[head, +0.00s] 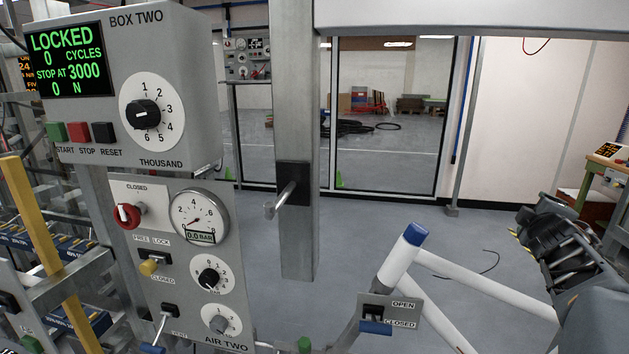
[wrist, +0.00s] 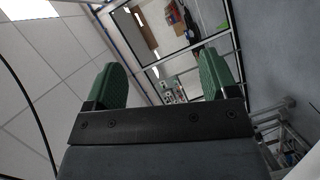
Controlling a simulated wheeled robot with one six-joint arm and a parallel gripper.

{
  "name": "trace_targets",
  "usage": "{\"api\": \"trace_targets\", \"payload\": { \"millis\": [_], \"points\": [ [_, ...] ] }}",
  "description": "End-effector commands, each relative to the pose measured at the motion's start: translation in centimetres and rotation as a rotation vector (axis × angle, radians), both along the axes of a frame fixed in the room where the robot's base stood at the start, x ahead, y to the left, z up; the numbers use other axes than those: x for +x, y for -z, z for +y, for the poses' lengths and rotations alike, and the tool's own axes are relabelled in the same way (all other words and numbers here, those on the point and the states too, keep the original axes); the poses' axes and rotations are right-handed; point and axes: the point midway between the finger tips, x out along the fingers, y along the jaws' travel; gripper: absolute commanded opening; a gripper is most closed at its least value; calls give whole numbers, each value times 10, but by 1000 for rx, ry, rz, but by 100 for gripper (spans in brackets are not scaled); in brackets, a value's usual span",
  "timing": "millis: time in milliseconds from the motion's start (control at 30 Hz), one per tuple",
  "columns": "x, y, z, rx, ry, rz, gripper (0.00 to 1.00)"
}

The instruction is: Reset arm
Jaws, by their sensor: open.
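My arm shows at the right edge of the head view, a dark wrist and grey link; its fingertips cannot be made out there. In the wrist view my gripper (wrist: 162,85) is open, with two green pads wide apart and nothing between them. It points toward the window wall and ceiling, clear of any object.
A control box labelled BOX TWO (head: 145,75) reads LOCKED, 0 cycles, stop at 3000. Below it stands the AIR TWO panel (head: 150,262), its gauge (head: 197,217) near 0.0 bar. A white frame (head: 395,262) has an OPEN/CLOSED switch plate (head: 403,310). Grey floor (head: 385,225) is free beyond.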

Motion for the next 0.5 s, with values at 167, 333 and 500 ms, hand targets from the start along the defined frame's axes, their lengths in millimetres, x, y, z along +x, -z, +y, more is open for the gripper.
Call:
{"api": "trace_targets", "payload": {
  "millis": [167, 333, 500],
  "points": [
    [-53, 85, 68, 644, 338, 98, 80],
    [-112, 145, 161, 1049, 555, 295, 80],
    [-162, 166, 243, 1245, 612, 506, 80]
  ]
}}
